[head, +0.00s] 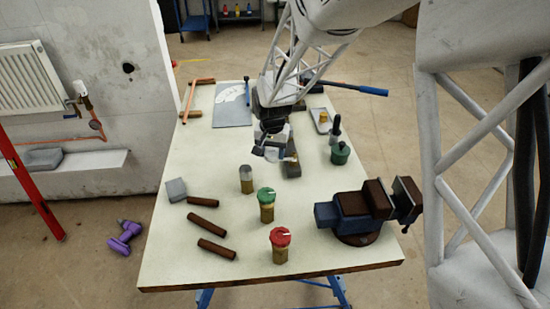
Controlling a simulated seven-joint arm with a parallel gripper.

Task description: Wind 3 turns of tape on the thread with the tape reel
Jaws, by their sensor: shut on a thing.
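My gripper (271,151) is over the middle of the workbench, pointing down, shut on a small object. Only a little of that object shows; a pale piece (288,158) at the jaws looks like the tape reel, but it is too small to be sure. A dark grey block (293,171) is just right of and below the jaws in the picture. I cannot make out the thread or any tape on it. I cannot tell whether the held piece touches anything.
On the workbench (170,240) stand a grey-topped brass cylinder (246,181), a green-capped fitting (266,206) and a red-capped fitting (280,247). A blue and brown vise (352,214) is at right. Several brown tubes (206,220) lie at left. A green pot (340,153) stands behind the vise.

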